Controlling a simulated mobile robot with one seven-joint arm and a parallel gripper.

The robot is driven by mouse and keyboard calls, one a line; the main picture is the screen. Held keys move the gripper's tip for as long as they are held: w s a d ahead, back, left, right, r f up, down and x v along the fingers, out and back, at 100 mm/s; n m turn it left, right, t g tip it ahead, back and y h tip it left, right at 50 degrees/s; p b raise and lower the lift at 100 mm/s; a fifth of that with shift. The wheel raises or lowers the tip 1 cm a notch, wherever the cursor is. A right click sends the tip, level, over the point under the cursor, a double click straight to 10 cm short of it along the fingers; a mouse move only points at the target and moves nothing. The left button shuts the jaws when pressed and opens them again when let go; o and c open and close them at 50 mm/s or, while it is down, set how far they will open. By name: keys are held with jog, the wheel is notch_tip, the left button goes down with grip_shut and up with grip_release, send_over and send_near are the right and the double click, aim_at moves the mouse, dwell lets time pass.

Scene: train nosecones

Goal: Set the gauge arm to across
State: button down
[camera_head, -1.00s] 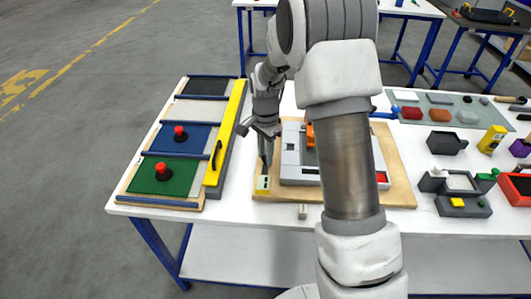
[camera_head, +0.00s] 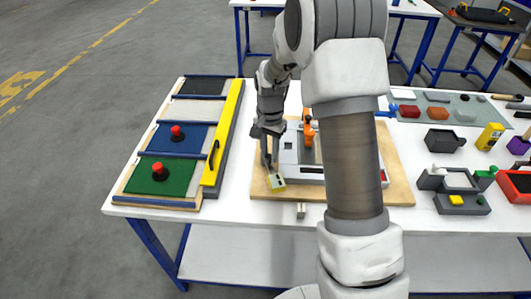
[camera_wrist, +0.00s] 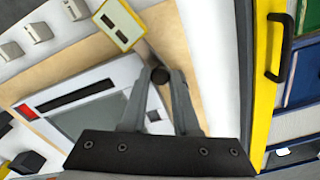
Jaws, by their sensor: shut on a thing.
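A wooden board (camera_head: 395,183) on the white table carries a grey instrument with a screen (camera_head: 289,157). My gripper (camera_head: 269,164) points down just behind the block.
A panel with a yellow rail (camera_head: 224,140), a black handle and red knobs (camera_head: 158,169) stands close left of my gripper. An orange lever (camera_head: 309,133) rises by the instrument. Small bins and blocks (camera_head: 446,141) fill the table's right. A small pale block (camera_head: 301,210) lies at the front edge.

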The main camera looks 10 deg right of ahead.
jog(key=d+n, duration=0.1)
jog(key=n, duration=0.1)
jog(key=d+n, duration=0.1)
jog(key=n, duration=0.2)
jog(key=w+d+n, duration=0.1)
jog(key=n, duration=0.1)
jog(key=shift+w+d, duration=0.1)
jog(key=shift+d, duration=0.05)
jog(key=n, duration=0.2)
jog(key=w+d+n, duration=0.1)
jog(key=shift+w+d+n, duration=0.1)
jog(key=shift+w+n, duration=0.05)
jog(key=shift+n, duration=0.25)
jog(key=shift+w+d+n, duration=0.2)
jog(key=shift+w+n, duration=0.15)
jog(key=shift+n, duration=0.5)
jog(key=shift+w+d+n, duration=0.15)
jog(key=shift+w+n, duration=0.2)
jog(key=shift+n, duration=0.5)
jog(key=c, duration=0.7)
grip_release()
jog(key=shift+o, duration=0.2)
